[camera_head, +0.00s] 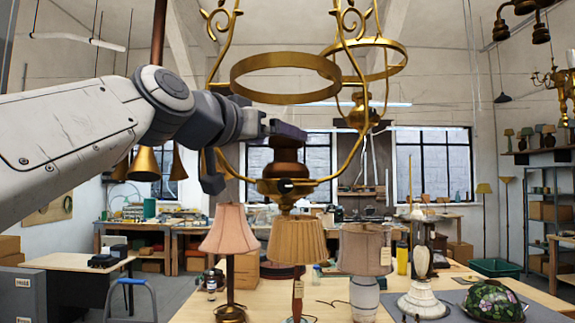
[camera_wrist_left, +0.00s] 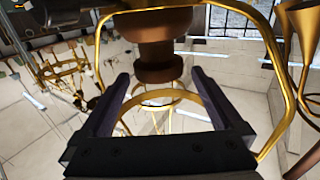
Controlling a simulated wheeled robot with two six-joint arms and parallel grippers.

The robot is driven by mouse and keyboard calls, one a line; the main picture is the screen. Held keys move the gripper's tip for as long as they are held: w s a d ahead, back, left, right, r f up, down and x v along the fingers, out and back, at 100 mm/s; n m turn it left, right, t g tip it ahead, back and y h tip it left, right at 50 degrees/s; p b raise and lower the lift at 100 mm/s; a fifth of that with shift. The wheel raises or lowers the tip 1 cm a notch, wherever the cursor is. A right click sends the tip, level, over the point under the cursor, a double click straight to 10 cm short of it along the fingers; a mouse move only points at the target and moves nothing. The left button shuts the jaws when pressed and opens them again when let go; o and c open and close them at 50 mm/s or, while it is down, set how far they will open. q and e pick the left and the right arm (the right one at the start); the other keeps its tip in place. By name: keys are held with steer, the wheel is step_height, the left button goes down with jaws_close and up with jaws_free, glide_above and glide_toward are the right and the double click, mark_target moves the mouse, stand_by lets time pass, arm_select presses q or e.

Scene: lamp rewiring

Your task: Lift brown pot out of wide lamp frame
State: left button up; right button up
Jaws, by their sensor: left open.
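The brown pot (camera_head: 287,171) stands upright at the bottom centre of a brass lamp frame (camera_head: 285,93), which has a wide ring and curved arms. In the left wrist view the pot (camera_wrist_left: 158,68) shows at the top centre, with the frame's brass arm (camera_wrist_left: 272,60) curving down on the right. My left gripper (camera_head: 285,133) is at the pot's upper part, inside the frame and below its ring. Its fingers (camera_wrist_left: 160,78) are open, one on each side of the pot's end; contact cannot be told. My right gripper is not in view.
A second brass frame (camera_head: 398,58) hangs behind to the right. Several shaded lamps, including a pink one (camera_head: 230,230), stand on the workbench (camera_head: 265,307) below. The frame's curved arms pass close around my left gripper. Brass horns (camera_head: 144,163) hang at the left.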

arm_select(q)
steer(key=p+x, duration=0.2)
steer(key=x, duration=0.2)
steer(key=shift+s+f, duration=0.1)
steer(key=shift+w+d+f+p, duration=0.1)
steer(key=shift+w+d+p, duration=0.15)
steer(key=shift+w+p, duration=0.1)
jaws_close()
